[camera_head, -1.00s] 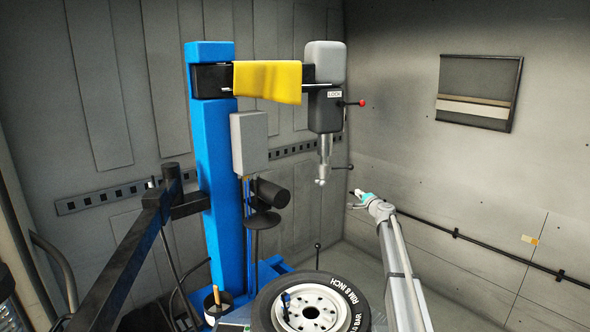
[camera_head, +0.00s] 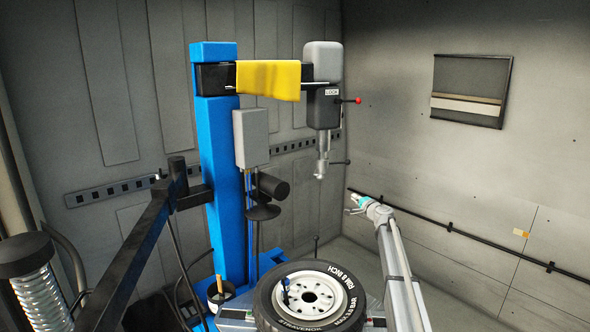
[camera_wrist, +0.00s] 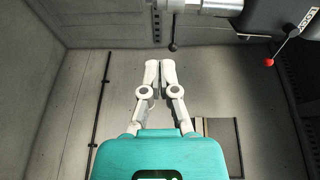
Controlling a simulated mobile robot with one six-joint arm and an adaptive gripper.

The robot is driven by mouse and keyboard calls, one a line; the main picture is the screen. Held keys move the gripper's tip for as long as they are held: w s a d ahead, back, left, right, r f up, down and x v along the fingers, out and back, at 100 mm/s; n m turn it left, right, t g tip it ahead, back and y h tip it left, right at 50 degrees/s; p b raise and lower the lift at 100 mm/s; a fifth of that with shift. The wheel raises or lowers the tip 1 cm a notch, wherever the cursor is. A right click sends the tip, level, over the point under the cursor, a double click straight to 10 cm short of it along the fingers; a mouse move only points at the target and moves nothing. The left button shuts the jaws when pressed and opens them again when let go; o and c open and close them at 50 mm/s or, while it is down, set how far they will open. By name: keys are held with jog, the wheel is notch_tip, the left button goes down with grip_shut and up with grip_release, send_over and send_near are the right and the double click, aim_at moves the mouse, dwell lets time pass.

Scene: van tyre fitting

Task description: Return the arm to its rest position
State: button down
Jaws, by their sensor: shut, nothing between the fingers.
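My gripper (camera_wrist: 160,72) is shut and empty in the wrist view, its two pale fingers close together against the grey wall. In the head view my gripper (camera_head: 351,201) is small, at the end of my raised arm, in the air right of the tyre machine's column and above and behind the tyre. The tyre (camera_head: 268,302) lies flat on the machine with its white wheel (camera_head: 325,291) inside it. The machine's mount head (camera_head: 321,165) hangs to the left of and above my gripper.
A black machine arm (camera_head: 140,240) stands at left. Right of my arm is open floor.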

jog(key=s+a+f+n+g, duration=0.3)
jog(key=s+a, duration=0.1)
jog(key=s, duration=0.5)
jog(key=s+a+f+n+g, duration=0.3)
jog(key=s+a+f, duration=0.1)
jog(key=s, duration=0.5)
jog(key=s+a+f+n+g, duration=0.3)
jog(key=s+a, duration=0.1)
jog(key=s, duration=0.5)
jog(key=s+f+n+g+h, duration=0.1)
jog(key=s+f, duration=0.1)
jog(key=s, duration=0.3)
jog(key=s+f+n+g, duration=0.1)
jog(key=s+f+g, duration=0.1)
jog(key=s, duration=0.4)
jog(key=s+f+n+g+h, duration=0.1)
jog(key=s+f, duration=0.1)
jog(key=s, duration=0.4)
jog(key=shift+d+h, duration=0.2)
jog(key=shift+h, duration=0.1)
jog(key=s+d+g+h, duration=0.1)
jog(key=s+d+h, duration=0.1)
jog(key=s, duration=0.4)
jog(key=s+d+f+n+g+h, duration=0.1)
jog(key=s+d+g+h, duration=0.1)
jog(key=s, duration=0.5)
jog(key=shift+s+d+f, duration=0.15)
jog(key=shift+s+f, duration=0.15)
